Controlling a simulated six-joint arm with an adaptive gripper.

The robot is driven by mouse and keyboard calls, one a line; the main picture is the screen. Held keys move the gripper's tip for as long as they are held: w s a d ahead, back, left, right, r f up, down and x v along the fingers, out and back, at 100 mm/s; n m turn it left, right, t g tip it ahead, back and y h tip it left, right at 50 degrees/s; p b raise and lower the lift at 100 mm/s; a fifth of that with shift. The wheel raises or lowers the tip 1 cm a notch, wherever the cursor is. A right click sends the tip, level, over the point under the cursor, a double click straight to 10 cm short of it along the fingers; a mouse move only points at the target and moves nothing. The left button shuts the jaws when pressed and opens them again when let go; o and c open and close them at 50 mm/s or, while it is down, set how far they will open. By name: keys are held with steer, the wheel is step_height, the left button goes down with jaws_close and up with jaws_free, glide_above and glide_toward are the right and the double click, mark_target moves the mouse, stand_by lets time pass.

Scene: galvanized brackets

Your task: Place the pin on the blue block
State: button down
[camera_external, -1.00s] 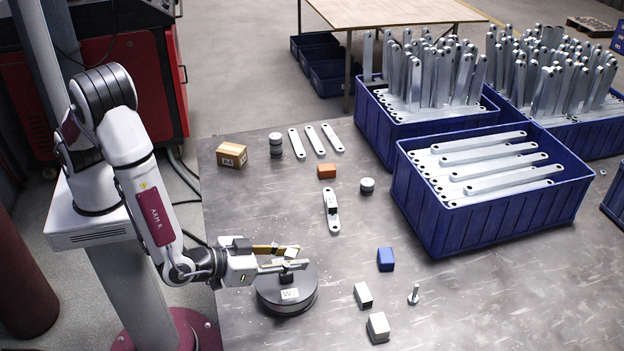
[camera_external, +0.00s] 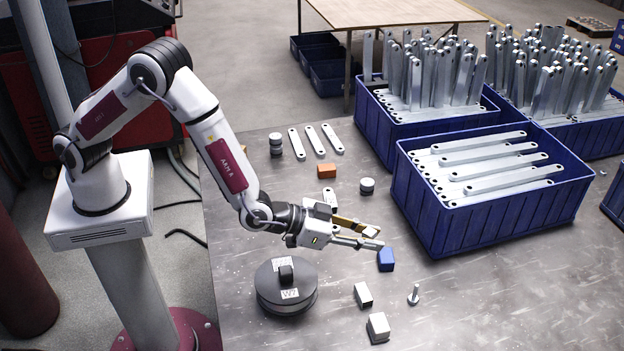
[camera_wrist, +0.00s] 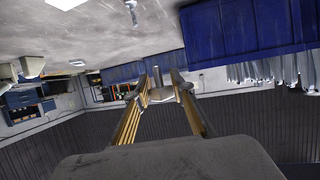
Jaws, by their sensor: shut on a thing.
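The blue block (camera_external: 386,260) lies on the grey table in the external view. My gripper (camera_external: 371,238) is just behind and left of it in the picture, apparently above the table, with its fingers pointing right. It is shut on a small pale piece (camera_external: 370,232). In the wrist view this piece (camera_wrist: 161,95) looks grey and metallic between the fingertips; its full shape is partly hidden. A silver pin (camera_external: 413,295) stands upright on the table, front right of the blue block. A similar upright piece (camera_wrist: 131,10) shows at the wrist view's top edge.
A black round weight (camera_external: 287,290) is left of the blue block. White blocks (camera_external: 363,295) (camera_external: 378,328) lie in front. A blue crate of brackets (camera_external: 480,225) stands right. The table's front right is clear.

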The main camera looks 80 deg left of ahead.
steer(key=w+a+m+h, duration=0.2)
steer(key=w+a+h, duration=0.1)
steer(key=w+a, duration=0.5)
glide_above(386, 255)
steer(key=shift+g, duration=0.4)
steer(key=shift+w+f, duration=0.1)
steer(key=shift+f, duration=1.95)
steer(key=shift+f, duration=3.1)
steer(key=shift+f+m, duration=0.3)
steer(key=shift+f, duration=1.6)
steer(key=shift+f, duration=0.1)
steer(key=c, duration=1.7)
jaws_free()
